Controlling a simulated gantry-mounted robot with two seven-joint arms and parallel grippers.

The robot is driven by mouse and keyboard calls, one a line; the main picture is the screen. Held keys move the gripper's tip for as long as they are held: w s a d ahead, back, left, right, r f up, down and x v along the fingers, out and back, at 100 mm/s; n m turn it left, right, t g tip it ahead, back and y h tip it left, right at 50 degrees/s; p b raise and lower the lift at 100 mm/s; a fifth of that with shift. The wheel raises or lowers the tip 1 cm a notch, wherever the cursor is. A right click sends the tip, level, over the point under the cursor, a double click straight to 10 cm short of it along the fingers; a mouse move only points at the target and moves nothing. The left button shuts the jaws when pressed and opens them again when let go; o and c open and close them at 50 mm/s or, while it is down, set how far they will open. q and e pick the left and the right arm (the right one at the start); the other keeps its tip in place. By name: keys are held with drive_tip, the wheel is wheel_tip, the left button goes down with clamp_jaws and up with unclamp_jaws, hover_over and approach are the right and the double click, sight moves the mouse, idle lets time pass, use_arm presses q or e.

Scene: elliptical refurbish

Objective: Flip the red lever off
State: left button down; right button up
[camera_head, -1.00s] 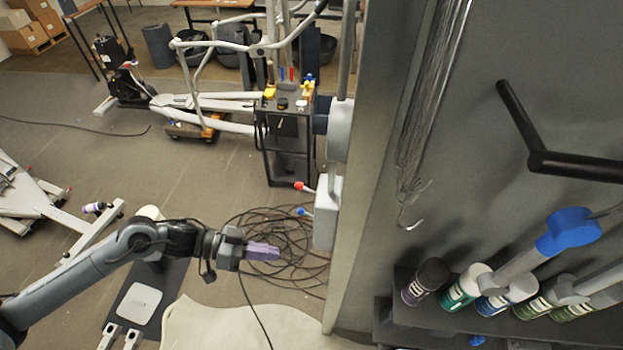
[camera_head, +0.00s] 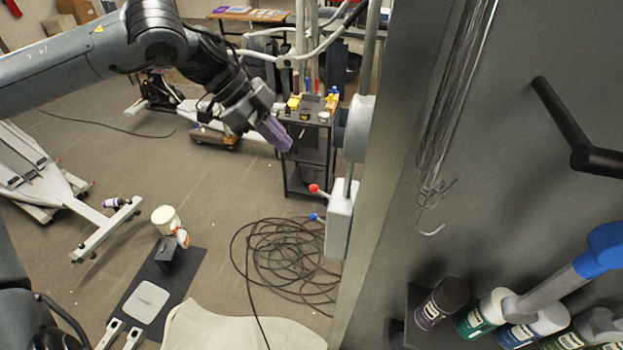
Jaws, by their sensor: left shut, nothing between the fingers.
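The red lever (camera_head: 315,188) is a red knob on a short pale stem. It sticks out to the left from the upper side of a grey-white box (camera_head: 340,219) fixed to the wall panel's edge. A blue-knobbed lever (camera_head: 315,216) sticks out just below it. My left gripper (camera_head: 277,137) has purple fingers, which are shut and empty. In the picture it is above and to the left of the red knob, with a gap between them. My right gripper is not in view.
A dark tool cart (camera_head: 307,160) stands behind the levers. Coiled black cable (camera_head: 288,262) lies on the floor below. The grey wall panel (camera_head: 393,190) closes off the right side. Bottles (camera_head: 442,302) stand on a shelf at lower right.

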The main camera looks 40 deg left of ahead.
use_arm(q)
drive_tip(key=shift+r+y, duration=0.3)
drive_tip(key=shift+r, duration=0.3)
drive_tip(key=shift+w+d+f, duration=0.1)
drive_tip(key=p, duration=0.2)
hover_over(321, 193)
drive_tip(key=s+a, duration=0.2)
wheel_tip(321, 193, down, 7)
drive_tip(key=f, duration=0.1)
drive_tip(key=f+p, duration=0.1)
drive_tip(key=f, duration=0.3)
drive_tip(key=shift+w+a+p, duration=0.2)
drive_tip(key=shift+a+p, duration=0.1)
drive_tip(key=shift+p, duration=0.1)
